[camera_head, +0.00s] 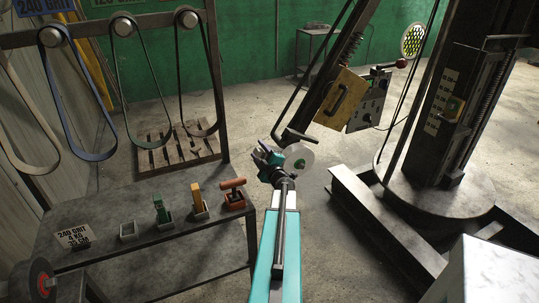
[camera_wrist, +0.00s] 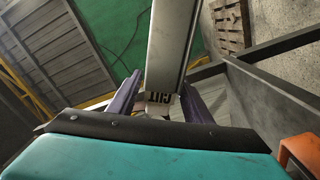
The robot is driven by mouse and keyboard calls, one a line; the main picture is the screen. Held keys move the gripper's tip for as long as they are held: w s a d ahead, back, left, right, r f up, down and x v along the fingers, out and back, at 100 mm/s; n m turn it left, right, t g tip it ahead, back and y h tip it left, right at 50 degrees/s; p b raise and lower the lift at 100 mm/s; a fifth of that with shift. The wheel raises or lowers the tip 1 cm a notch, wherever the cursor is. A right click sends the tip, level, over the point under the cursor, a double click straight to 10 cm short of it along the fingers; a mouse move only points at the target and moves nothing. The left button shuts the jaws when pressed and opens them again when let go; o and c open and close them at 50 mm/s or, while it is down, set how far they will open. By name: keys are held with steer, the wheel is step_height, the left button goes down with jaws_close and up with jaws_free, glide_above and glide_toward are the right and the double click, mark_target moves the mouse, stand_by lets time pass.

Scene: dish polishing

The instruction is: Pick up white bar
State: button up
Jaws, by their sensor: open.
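My gripper (camera_head: 268,153) is held up in the middle of the head view, to the right of the bench and above the floor. In the wrist view its two purple fingers (camera_wrist: 162,100) stand apart. A long pale bar-shaped piece (camera_wrist: 173,40) runs from the top of the wrist view down between the fingers. Dark letters, apparently "CUT", show near its lower end. I cannot tell whether the fingers touch it. On the bench, the leftmost small holder (camera_head: 128,232) looks empty. No white bar can be made out there.
The bench (camera_head: 190,262) also carries a green bar (camera_head: 160,210), a yellow bar (camera_head: 198,201) and an orange bar (camera_head: 234,187) in holders. Sanding belts (camera_head: 75,110) hang above it. Heavy machinery (camera_head: 440,190) stands at right.

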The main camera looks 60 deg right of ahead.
steer(key=shift+x, duration=1.15)
steer(key=c, duration=1.1)
steer(key=shift+r, duration=0.15)
step_height(320, 180, up, 10)
steer(key=shift+s, duration=0.1)
stand_by(0.5)
